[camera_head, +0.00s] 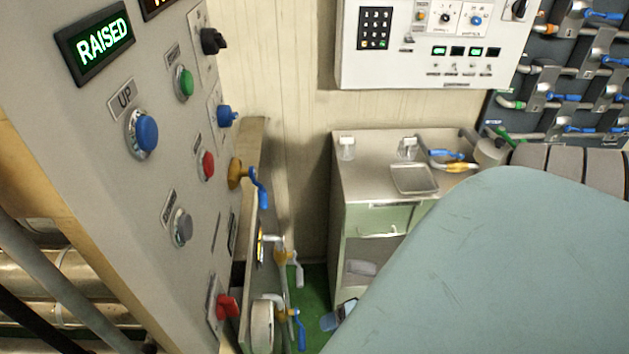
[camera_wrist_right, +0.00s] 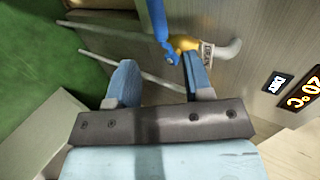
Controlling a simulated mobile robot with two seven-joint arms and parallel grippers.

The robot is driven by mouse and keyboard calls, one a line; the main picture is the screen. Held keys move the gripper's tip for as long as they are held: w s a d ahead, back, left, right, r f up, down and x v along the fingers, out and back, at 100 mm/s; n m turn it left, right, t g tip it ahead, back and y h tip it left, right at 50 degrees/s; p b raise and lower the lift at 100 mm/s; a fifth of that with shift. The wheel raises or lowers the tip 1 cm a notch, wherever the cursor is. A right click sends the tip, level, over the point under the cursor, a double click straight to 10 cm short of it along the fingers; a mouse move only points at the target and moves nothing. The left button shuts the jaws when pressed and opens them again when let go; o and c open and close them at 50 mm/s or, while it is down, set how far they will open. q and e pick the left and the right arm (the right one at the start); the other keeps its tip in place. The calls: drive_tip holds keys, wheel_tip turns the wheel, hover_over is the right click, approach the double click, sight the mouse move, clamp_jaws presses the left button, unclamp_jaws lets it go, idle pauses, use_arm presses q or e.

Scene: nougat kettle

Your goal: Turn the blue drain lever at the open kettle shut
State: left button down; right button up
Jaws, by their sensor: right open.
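A blue lever (camera_head: 301,332) hangs from a yellow valve body (camera_head: 281,315) low on the metal unit beside the control panel. In the right wrist view a blue lever (camera_wrist_right: 158,25) and its yellow valve body (camera_wrist_right: 184,44) show beyond the fingertips, with a pale bent pipe (camera_wrist_right: 226,54). My right gripper (camera_wrist_right: 161,80) is open, its two blue fingers apart with nothing gripped between them. In the head view a blue-grey finger part (camera_head: 339,315) shows right of the lever, apart from it; my arm hides the rest. The left gripper is not in view.
A grey control panel (camera_head: 150,200) with buttons, knobs and a lit RAISED sign fills the left. A higher blue lever (camera_head: 261,192) and a grey lever (camera_head: 297,272) are nearby. A cabinet (camera_head: 352,180) with a tray (camera_head: 414,179) stands behind. Green floor shows between.

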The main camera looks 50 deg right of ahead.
drive_tip(key=v, duration=0.3)
drive_tip(key=shift+s+d+r, duration=0.2)
idle(0.5)
